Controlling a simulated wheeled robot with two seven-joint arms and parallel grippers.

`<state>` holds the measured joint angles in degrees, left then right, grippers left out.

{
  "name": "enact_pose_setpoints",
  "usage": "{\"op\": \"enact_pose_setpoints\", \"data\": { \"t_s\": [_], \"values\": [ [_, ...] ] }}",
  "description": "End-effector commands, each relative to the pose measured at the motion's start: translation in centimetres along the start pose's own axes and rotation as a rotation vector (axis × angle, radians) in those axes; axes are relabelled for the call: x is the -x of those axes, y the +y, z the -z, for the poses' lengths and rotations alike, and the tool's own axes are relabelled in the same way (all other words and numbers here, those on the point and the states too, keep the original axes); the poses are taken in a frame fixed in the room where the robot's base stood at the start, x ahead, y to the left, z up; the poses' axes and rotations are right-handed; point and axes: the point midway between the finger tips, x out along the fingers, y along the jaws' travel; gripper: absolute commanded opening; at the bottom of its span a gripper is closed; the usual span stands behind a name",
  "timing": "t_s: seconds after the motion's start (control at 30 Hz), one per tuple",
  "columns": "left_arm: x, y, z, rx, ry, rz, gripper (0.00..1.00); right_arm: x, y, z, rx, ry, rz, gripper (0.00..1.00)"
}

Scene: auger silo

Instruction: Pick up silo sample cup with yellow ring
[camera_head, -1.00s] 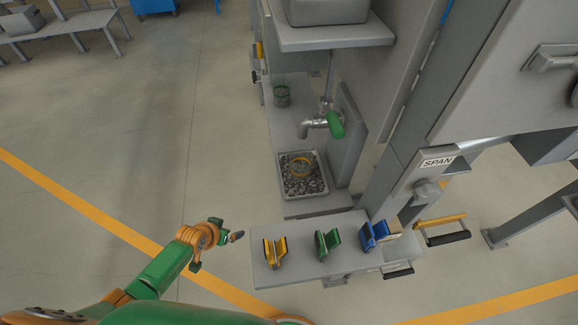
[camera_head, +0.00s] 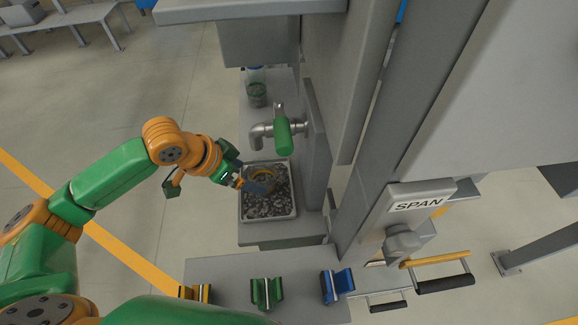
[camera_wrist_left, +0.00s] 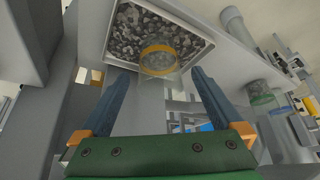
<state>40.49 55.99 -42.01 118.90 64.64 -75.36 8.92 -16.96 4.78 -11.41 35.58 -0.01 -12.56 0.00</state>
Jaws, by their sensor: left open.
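The clear sample cup with the yellow ring (camera_head: 264,173) sits in a square tray (camera_head: 295,212) of grey gravel below the tap. Whether the fingers are level with the cup, I cannot tell. My right gripper is not in view.
A green-handled tap (camera_head: 283,137) stands close above the tray. A clear cup with a green ring (camera_head: 257,94) stands farther back, with a blue-ringed one (camera_head: 255,72) behind it. The front ledge bears yellow, green (camera_head: 266,292) and blue (camera_head: 337,286) holders.

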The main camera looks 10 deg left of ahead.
Motion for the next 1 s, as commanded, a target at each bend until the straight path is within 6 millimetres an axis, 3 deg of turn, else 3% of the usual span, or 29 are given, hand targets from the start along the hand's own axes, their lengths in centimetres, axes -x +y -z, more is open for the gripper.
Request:
{"op": "enact_pose_setpoints", "data": {
  "t_s": [0.17, 0.43, 0.7, 1.0],
  "values": [
    [-1.5, 0.2, -0.1, -0.003, -0.004, -0.004, 1.00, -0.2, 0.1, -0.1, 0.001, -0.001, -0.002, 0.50],
    [-6.5, 0.3, 0.4, -0.002, -0.004, -0.003, 1.00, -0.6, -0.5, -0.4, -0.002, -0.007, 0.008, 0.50],
    [-7.0, 0.2, 0.4, -0.004, -0.003, 0.000, 1.00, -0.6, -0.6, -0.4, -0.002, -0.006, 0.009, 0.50],
    [-7.0, 0.2, 0.4, -0.004, -0.003, 0.000, 0.19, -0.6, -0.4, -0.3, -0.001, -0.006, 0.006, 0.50]
  ]
}}
